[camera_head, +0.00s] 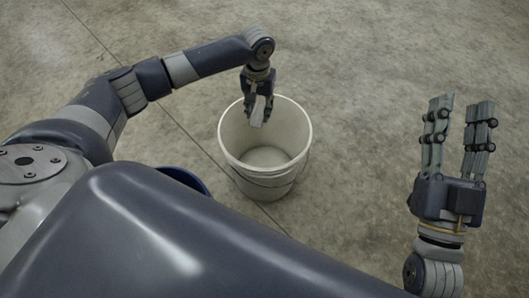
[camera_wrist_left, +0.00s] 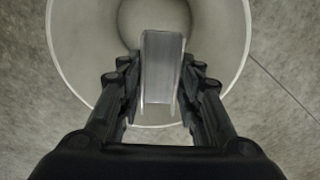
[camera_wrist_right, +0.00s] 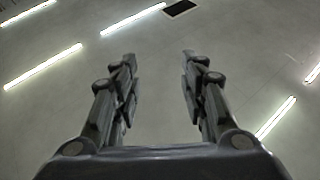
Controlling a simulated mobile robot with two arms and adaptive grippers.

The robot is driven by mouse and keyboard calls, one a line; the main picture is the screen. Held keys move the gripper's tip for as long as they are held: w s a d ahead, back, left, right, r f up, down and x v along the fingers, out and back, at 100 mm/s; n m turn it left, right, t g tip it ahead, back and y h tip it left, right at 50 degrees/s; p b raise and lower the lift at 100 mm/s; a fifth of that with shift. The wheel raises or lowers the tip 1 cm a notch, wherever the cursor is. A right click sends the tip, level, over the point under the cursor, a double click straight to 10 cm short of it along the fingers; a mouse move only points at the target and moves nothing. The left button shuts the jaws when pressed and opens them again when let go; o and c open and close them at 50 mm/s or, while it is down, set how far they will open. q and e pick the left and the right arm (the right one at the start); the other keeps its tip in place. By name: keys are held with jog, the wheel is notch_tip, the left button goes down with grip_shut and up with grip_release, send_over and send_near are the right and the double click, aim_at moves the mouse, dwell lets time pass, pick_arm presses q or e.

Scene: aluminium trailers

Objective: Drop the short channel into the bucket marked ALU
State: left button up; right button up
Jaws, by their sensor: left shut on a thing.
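The short channel (camera_wrist_left: 162,68) is a pale metal U-shaped piece. My left gripper (camera_wrist_left: 160,80) is shut on it, with a finger on each side. In the head view the channel (camera_head: 258,111) hangs from my left gripper (camera_head: 257,106) over the mouth of a white bucket (camera_head: 238,165). The bucket stands upright on the floor, and its rim (camera_wrist_left: 60,70) surrounds the channel in the left wrist view. The inside of the bucket looks empty. No ALU marking shows from here. My right gripper (camera_head: 458,115) is open and empty, raised at the right.
A blue round rim (camera_head: 185,178), partly hidden behind my body, shows left of the white bucket.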

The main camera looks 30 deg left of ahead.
pick_arm(q)
jog(key=shift+f+b, duration=0.25)
jog(key=shift+b, duration=0.1)
pick_arm(e)
jog(key=shift+s+d+r+t+y, duration=0.1)
jog(key=shift+s+r+t+y, duration=0.05)
jog(key=shift+s+r+t, duration=0.65)
jog(key=shift+s+d+r+t+y, duration=0.15)
jog(key=shift+s+r+t, duration=0.35)
jog(key=shift+r, duration=0.45)
jog(key=shift+a, duration=0.1)
pick_arm(q)
jog(key=o, duration=1.1)
notch_tip(320, 180, up, 12)
